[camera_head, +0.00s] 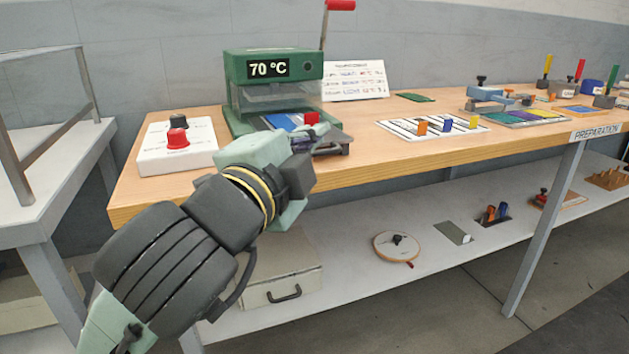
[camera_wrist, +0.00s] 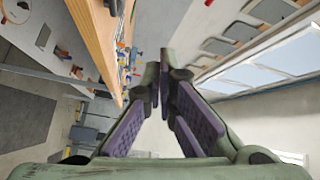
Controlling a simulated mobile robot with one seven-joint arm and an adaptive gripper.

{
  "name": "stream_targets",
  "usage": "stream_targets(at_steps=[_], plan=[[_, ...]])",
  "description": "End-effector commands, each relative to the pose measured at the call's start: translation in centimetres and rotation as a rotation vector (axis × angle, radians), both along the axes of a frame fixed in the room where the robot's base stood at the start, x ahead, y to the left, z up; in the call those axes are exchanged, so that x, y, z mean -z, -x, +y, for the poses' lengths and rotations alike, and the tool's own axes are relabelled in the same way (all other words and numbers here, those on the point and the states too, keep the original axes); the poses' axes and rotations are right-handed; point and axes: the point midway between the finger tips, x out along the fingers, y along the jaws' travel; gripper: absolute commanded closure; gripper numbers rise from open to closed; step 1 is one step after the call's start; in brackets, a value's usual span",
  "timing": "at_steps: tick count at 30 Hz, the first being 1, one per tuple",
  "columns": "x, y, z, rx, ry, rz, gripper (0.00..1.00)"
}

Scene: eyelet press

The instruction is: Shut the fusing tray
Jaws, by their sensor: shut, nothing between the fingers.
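The green press (camera_head: 275,80) stands at the left of the bench and its display reads 70 °C. Its fusing tray (camera_head: 331,128) sticks out at the front, low down, with a blue piece (camera_head: 283,121) and a red block or knob (camera_head: 311,118) on it. My gripper (camera_head: 326,146) is at the front of the tray, close to the bench's front edge. It hides part of the tray, and I cannot tell whether it touches it. In the wrist view my gripper (camera_wrist: 165,85) has its purple-padded fingers together and empty; the tray is not clear there.
A white box with a red button (camera_head: 178,140) stands left of the press. A red-tipped lever (camera_head: 341,5) rises above it. A white board with coloured blocks (camera_head: 434,127) lies to the right. The wooden bench edge (camera_head: 420,163) runs beside my gripper.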

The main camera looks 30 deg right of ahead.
Motion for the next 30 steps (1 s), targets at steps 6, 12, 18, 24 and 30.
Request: stream_targets(at_steps=[6, 12, 18, 24, 30], plan=[[5.1, 2.0, -3.1, 0.056, -0.232, 0.005, 1.00], [5.0, 0.7, -5.2, 0.058, -0.236, 0.011, 1.00], [5.2, -1.0, -7.7, 0.054, -0.231, 0.013, 1.00], [5.5, -1.8, -9.1, 0.056, -0.230, 0.012, 1.00], [6.8, -4.3, -11.5, 0.051, -0.229, 0.011, 1.00]])
